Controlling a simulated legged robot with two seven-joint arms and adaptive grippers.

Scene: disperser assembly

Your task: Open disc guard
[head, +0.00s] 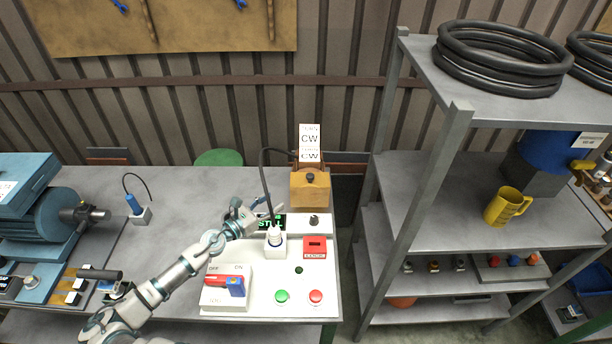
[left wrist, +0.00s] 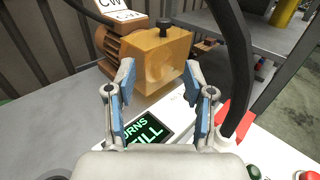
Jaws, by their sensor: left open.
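The disc guard appears to be the orange-yellow box (head: 310,190) with a black knob (head: 310,177) on top, at the back of the white control panel (head: 262,268). It looks closed; I cannot see inside. In the left wrist view the box (left wrist: 163,62) lies ahead, past the fingertips, with its knob (left wrist: 164,26) above. My left gripper (head: 266,207) is open and empty, to the left of and in front of the box, apart from it. Its two blue-padded fingers (left wrist: 160,82) frame the lower part of the box in the wrist view. My right gripper is not in view.
A black cable (head: 267,185) arcs up close to my left gripper. A green-lit display (left wrist: 144,132) lies below the fingers. White CW signs (head: 309,140) stand behind the box. The panel carries a red switch, green (head: 282,296) and red (head: 316,297) buttons. Grey shelves stand right.

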